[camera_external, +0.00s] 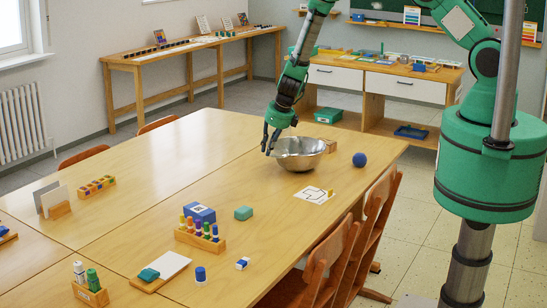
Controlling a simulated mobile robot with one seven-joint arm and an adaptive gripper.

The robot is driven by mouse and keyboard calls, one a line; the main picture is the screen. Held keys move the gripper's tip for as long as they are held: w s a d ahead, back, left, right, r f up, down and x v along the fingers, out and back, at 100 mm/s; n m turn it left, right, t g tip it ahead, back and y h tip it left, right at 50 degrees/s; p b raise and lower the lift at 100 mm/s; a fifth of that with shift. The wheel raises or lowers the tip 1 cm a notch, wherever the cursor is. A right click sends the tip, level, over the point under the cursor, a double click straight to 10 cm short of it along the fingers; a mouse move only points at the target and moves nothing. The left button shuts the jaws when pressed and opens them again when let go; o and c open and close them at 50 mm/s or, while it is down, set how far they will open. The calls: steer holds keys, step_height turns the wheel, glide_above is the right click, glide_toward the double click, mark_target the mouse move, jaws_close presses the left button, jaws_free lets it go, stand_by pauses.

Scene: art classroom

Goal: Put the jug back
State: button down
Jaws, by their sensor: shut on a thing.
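A wide silver metal vessel (305,161), shaped more like a bowl than a jug, is at the far right part of the big wooden table (142,170). No other jug-like thing stands out. My gripper (268,150) points down at the vessel's left rim, with its fingers against that side. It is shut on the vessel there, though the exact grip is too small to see. The vessel looks upright and on or just above the tabletop; I cannot tell which. Part of its left side is hidden behind my fingers.
A blue ball (359,160) and a wooden block (326,145) are near the vessel. A drawing card (314,195) lies in front. Chairs (378,215) line the right edge. The table's left-middle is clear.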

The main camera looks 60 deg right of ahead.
steer(key=s+a+f+n+y+b, duration=0.1)
steer(key=s+a+f+n+b, duration=0.2)
steer(key=s+a+b, duration=0.3)
steer(key=s+a+f+n+y+b, duration=0.2)
steer(key=s+a+n+b, duration=0.3)
steer(key=b, duration=0.9)
steer(key=shift+s+a+f+n+g, duration=0.3)
steer(key=shift+s+a+f+n, duration=0.15)
steer(key=shift+a+f, duration=0.45)
steer(key=shift+w+a+r, duration=0.15)
steer(key=shift+w+a+f+p, duration=0.25)
steer(key=shift+w+p, duration=0.25)
steer(key=shift+w, duration=2.15)
steer(key=shift+w+a+f+p, duration=0.25)
steer(key=shift+w+p, duration=0.3)
steer(key=shift+w, duration=2.05)
steer(key=shift+w+a+f+p, duration=0.25)
steer(key=shift+w+p, duration=0.25)
steer(key=shift+w, duration=2.15)
steer(key=shift+f+b, duration=0.55)
steer(key=shift+f, duration=1.2)
steer(key=shift+f, duration=0.1)
